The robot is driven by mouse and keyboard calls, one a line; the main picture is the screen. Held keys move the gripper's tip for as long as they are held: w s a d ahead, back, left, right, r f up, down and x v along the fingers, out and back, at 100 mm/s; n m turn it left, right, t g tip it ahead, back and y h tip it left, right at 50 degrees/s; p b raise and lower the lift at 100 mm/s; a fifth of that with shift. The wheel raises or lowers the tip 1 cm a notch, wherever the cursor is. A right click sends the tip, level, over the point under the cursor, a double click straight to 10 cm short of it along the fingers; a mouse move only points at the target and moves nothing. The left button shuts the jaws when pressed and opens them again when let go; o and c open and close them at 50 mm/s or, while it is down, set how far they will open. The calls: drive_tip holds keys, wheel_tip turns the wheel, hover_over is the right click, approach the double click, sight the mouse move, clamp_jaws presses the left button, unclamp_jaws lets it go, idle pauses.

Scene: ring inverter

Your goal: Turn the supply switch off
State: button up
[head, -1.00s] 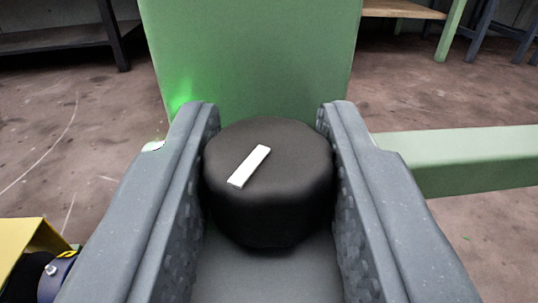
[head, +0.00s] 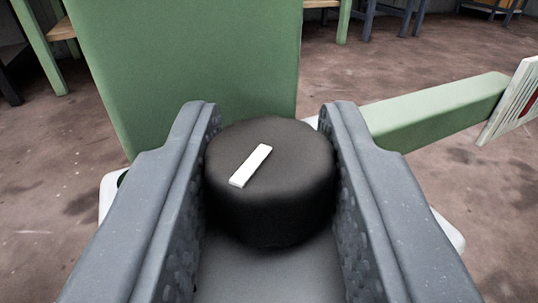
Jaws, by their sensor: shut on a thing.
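The supply switch is a round black knob (head: 270,205) with a white bar mark on its face. It sits between the two grey fingers of my gripper (head: 270,180) in the middle of the head view. The fingers are shut on the knob's sides. The white mark is tilted, running from lower left to upper right. A pale panel or plate shows in part behind the fingers at both sides. The knob's base and its mount are hidden by my gripper.
A green upright panel (head: 195,70) stands just beyond the knob. A green beam (head: 440,110) runs off to the right and ends at a white plate (head: 512,100) with a red mark. Bare brown floor (head: 400,60) and bench legs lie behind.

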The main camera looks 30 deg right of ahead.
idle(0.4)
drive_tip(key=o, duration=0.9)
drive_tip(key=shift+r, duration=0.1)
drive_tip(key=shift+o, duration=0.2)
drive_tip(key=p+v, duration=0.4)
drive_tip(key=v, duration=1)
drive_tip(key=shift+p, duration=0.35)
drive_tip(key=shift+w+f, duration=0.1)
drive_tip(key=shift+f, duration=0.1)
